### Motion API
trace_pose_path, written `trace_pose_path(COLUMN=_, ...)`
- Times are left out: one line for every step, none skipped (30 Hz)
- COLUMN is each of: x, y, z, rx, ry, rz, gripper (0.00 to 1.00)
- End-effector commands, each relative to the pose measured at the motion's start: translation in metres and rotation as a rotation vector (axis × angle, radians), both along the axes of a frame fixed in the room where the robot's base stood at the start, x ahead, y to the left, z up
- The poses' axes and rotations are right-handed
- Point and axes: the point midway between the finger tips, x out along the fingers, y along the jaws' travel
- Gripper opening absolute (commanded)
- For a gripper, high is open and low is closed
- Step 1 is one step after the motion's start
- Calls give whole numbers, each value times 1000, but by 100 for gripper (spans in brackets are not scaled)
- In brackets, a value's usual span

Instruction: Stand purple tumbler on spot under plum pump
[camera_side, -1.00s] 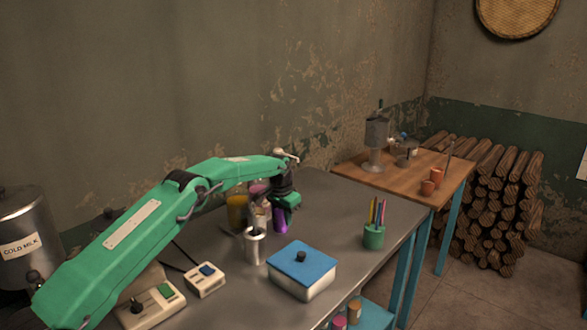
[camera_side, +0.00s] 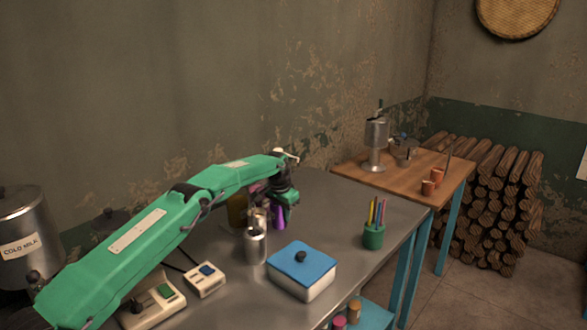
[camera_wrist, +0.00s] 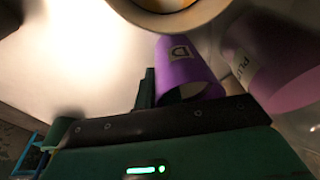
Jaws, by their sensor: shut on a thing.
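The purple tumbler (camera_side: 279,216) is in my gripper (camera_side: 284,200), beside the pump containers at the back of the grey table. In the wrist view the tumbler (camera_wrist: 183,68) is tilted in the picture, with a pale label and one open end showing. My gripper's dark finger (camera_wrist: 149,88) is against it. The plum pump's pink container (camera_wrist: 285,65), with a partly visible "PLU" label, is close on its right. In the side view my arm covers most of that container. The spot under the plum pump cannot be made out.
A yellow container (camera_side: 237,211) stands left of my gripper. A metal canister (camera_side: 255,246) and a blue-lidded box (camera_side: 301,270) stand in front. A green pen cup (camera_side: 373,237) is to the right. In the wrist view a round rim (camera_wrist: 172,22) is close above the tumbler.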

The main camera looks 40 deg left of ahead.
Motion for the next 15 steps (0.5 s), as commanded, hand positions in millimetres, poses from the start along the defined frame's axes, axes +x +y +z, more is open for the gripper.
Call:
trace_pose_path(x=0, y=1, z=0, rx=0, ry=-1, rz=1, gripper=0)
trace_pose_path(x=1, y=2, z=-1, rx=0, ry=0, rz=1, gripper=0)
trace_pose_path(x=1, y=2, z=-1, rx=0, ry=1, rz=0, gripper=0)
trace_pose_path(x=1, y=2, z=-1, rx=0, ry=1, rz=0, gripper=0)
trace_pose_path(x=1, y=2, z=-1, rx=0, ry=1, rz=0, gripper=0)
trace_pose_path(x=1, y=3, z=-1, rx=0, ry=2, rz=0, gripper=0)
trace_pose_path(x=1, y=3, z=-1, rx=0, ry=2, rz=0, gripper=0)
trace_pose_path(x=1, y=3, z=-1, rx=0, ry=2, rz=0, gripper=0)
trace_pose_path(x=1, y=3, z=-1, rx=0, ry=2, rz=0, gripper=0)
trace_pose_path(x=1, y=3, z=-1, rx=0, ry=2, rz=0, gripper=0)
trace_pose_path(x=1, y=3, z=-1, rx=0, ry=2, rz=0, gripper=0)
trace_pose_path(x=1, y=3, z=-1, rx=0, ry=2, rz=0, gripper=0)
trace_pose_path(x=1, y=3, z=-1, rx=0, ry=2, rz=1, gripper=0)
trace_pose_path(x=1, y=3, z=-1, rx=0, ry=2, rz=0, gripper=0)
trace_pose_path(x=1, y=3, z=-1, rx=0, ry=2, rz=1, gripper=16)
